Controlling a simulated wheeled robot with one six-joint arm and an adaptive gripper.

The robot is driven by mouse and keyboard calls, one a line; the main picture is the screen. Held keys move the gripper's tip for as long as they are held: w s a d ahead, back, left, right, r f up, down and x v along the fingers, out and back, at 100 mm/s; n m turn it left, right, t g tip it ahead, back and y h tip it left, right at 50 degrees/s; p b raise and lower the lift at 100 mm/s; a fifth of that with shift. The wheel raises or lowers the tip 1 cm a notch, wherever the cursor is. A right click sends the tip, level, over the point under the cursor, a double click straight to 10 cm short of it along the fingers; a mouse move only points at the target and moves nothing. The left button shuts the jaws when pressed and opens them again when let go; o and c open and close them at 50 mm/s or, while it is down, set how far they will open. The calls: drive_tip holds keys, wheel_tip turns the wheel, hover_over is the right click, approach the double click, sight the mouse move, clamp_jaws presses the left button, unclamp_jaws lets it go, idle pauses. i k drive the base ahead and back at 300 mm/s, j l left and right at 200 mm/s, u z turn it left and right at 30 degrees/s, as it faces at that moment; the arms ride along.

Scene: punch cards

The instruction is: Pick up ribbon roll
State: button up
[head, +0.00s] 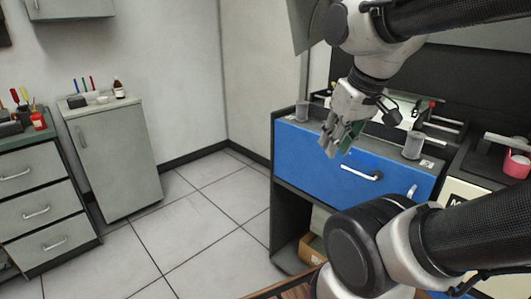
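A pink-red roll (517,164), which looks like the ribbon roll, is at the far right on a dark surface, partly cut off by the picture edge. My gripper (338,144) hangs in front of the blue drawer front (313,158), well to the left of the roll and apart from it. Green shows at its fingertips; I cannot tell whether this is finger padding or a held thing, nor how wide the fingers are apart.
A drawer handle (362,173) sticks out below my gripper. A grey cabinet (113,155) and drawer unit (44,205) stand at left. The tiled floor (195,225) between is clear.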

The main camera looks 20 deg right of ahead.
sight(413, 147)
drive_tip(key=z, duration=1.8)
